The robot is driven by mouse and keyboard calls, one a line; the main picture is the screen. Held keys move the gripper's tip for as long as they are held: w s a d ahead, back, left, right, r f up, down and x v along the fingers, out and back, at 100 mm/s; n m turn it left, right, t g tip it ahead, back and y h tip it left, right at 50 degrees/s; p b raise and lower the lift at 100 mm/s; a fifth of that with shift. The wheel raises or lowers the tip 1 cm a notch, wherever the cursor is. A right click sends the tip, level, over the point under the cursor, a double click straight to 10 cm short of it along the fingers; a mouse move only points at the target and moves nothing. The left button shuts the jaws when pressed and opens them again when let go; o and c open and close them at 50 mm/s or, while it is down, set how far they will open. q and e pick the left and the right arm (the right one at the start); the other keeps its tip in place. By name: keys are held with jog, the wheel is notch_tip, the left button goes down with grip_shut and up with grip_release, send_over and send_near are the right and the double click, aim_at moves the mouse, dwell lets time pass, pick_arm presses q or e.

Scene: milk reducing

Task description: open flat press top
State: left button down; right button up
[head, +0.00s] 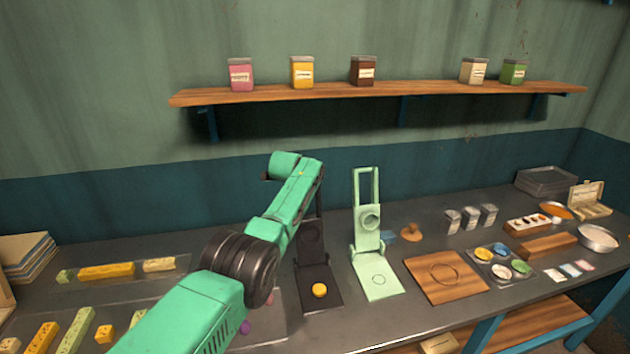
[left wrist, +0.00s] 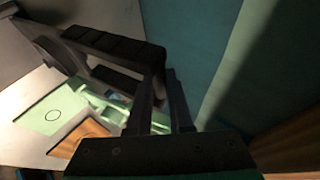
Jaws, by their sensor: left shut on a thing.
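The black flat press (head: 318,286) stands on the table with its top (head: 312,238) raised upright. A yellow ball (head: 319,290) lies on its base. My left arm crosses in front of the press, and its wrist is up near the raised top's handle. In the left wrist view my left gripper (left wrist: 158,88) is shut at a dark bar, seemingly the press top's handle; the exact contact is hard to see. A pale green press (head: 378,282) stands to the right, its top (head: 370,220) also upright. It also shows in the left wrist view (left wrist: 52,115). My right gripper is not in view.
A wooden board (head: 445,290) lies right of the green press. Clear trays with yellow and green blocks (head: 105,271) are at the left. A shelf (head: 380,92) with several jars hangs on the wall above. Bowls, shakers and boxes fill the right side.

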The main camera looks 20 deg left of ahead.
pick_arm(q)
jog(key=shift+w+a+f, duration=0.15)
jog(key=shift+w+f, duration=0.05)
jog(key=shift+f, duration=0.05)
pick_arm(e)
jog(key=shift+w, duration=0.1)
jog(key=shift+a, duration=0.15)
pick_arm(q)
jog(key=shift+s, duration=0.1)
jog(key=c, duration=0.8)
grip_release()
jog(key=shift+c, duration=0.2)
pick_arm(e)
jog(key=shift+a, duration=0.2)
pick_arm(q)
jog(key=shift+r, duration=0.1)
